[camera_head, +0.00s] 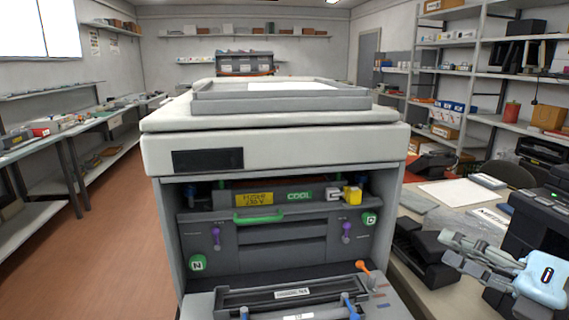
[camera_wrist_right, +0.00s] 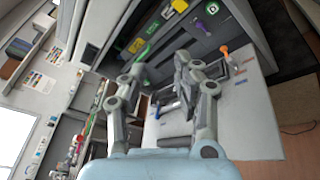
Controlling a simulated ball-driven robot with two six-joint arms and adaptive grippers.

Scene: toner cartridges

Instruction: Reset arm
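My right gripper (camera_head: 462,252) is at the lower right of the head view, beside the open printer and over the right-hand table. In the wrist view its two grey fingers (camera_wrist_right: 162,68) stand apart, with nothing held between them. The large printer (camera_head: 270,148) stands in the middle with its front open. Its lowered front holds a black toner cartridge (camera_head: 290,293) with a white label. The printer's open front also shows in the wrist view (camera_wrist_right: 205,35), tilted. My left gripper is not in view.
The right-hand table holds a black machine (camera_head: 545,225), a black tray device (camera_head: 428,250) and papers (camera_head: 458,192). Shelves (camera_head: 490,75) line the right wall. A long bench (camera_head: 75,130) runs along the left. The floor (camera_head: 110,240) left of the printer is clear.

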